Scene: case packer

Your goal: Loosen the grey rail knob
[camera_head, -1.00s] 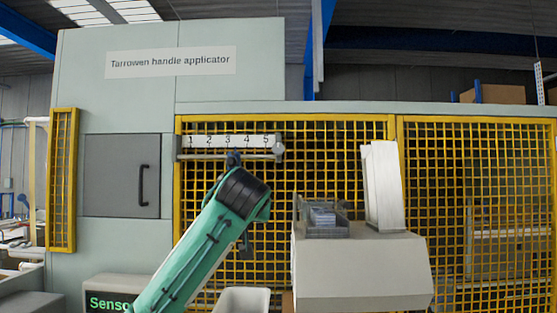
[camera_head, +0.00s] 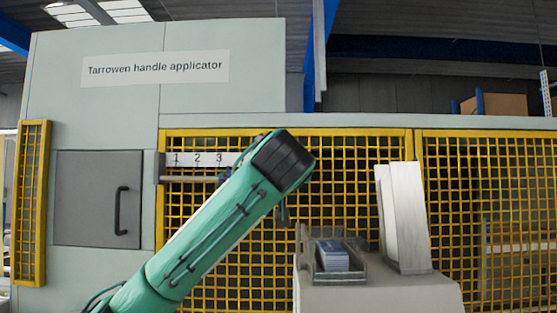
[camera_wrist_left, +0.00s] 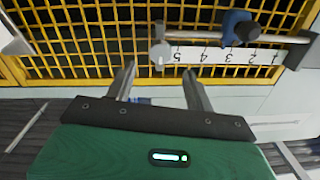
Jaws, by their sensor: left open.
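The grey rail knob (camera_wrist_left: 159,54) sits at the 5 end of the numbered rail in the left wrist view, where the picture is upside down. In the head view my left arm hides it. My left gripper (camera_wrist_left: 159,67) is open and empty. In the wrist view the knob shows just past its fingertips, in line with the space between them; I cannot tell how far in front it is. A blue slider (camera_wrist_left: 234,22) with a dark knob (camera_wrist_left: 248,31) is on the rail, near 2 and 3. My right gripper is not in view.
The white number scale (camera_head: 198,159) runs along the yellow mesh guard (camera_head: 350,150). A grey pedestal (camera_head: 380,295) to the right carries a tray (camera_head: 318,262) of blue-and-white items and a white upright panel (camera_head: 403,215). A grey door (camera_head: 95,200) is at left.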

